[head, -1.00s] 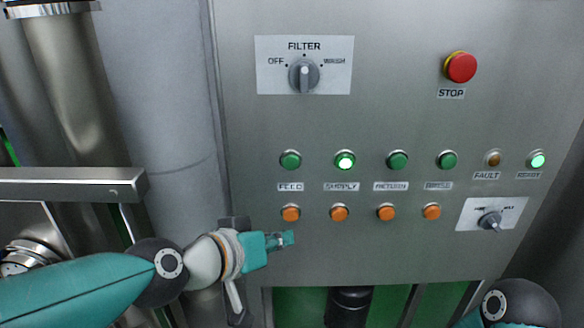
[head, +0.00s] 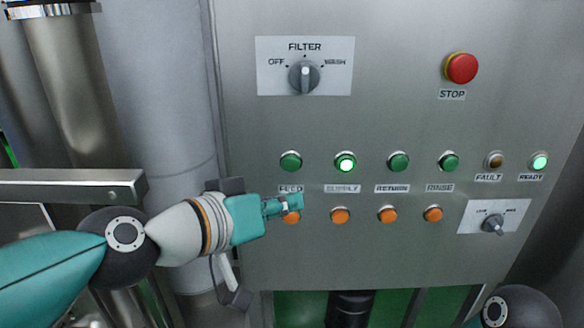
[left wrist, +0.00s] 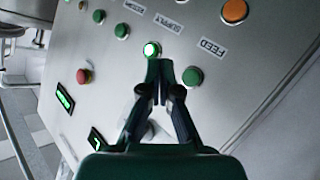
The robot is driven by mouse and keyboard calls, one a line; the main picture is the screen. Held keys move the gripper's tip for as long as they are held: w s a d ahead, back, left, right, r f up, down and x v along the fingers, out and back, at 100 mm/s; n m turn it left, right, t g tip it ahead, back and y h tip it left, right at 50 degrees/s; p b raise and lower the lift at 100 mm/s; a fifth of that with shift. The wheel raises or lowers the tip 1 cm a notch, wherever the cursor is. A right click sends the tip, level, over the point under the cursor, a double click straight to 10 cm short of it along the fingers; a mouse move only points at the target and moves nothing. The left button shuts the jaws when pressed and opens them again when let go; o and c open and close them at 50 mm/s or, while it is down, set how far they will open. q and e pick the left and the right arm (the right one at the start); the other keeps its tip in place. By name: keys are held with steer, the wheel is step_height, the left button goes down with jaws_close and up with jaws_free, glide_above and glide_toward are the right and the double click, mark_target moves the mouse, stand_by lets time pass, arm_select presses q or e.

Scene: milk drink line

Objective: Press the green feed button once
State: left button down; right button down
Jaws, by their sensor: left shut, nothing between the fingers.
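The green feed button (head: 291,161) is unlit and sits at the left end of the green row, above the FEED label (head: 290,188). It also shows in the left wrist view (left wrist: 192,76), right of my fingers. My left gripper (head: 297,202) is shut and empty. In the head view its fingertips are just below the FEED label, over the upper part of an orange button (head: 292,217). In the left wrist view the fingertips (left wrist: 160,66) appear between the feed button and the lit supply button (left wrist: 152,49). I cannot tell the gap to the panel. My right gripper is out of view.
The supply button (head: 345,163) glows green right of feed. More green and orange buttons, a red stop button (head: 461,68) and a filter knob (head: 304,75) are on the steel panel (head: 400,120). A metal rail (head: 70,185) and pipe stand left.

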mark_target(291, 164)
arm_select(q)
steer(key=shift+w+b, duration=0.5)
steer(key=shift+w, duration=3.15)
steer(key=shift+w, duration=0.4)
steer(key=shift+w, duration=0.4)
steer(key=shift+s, duration=0.1)
steer(key=shift+s+b, duration=0.35)
steer(key=shift+s, duration=0.4)
steer(key=shift+s, duration=0.15)
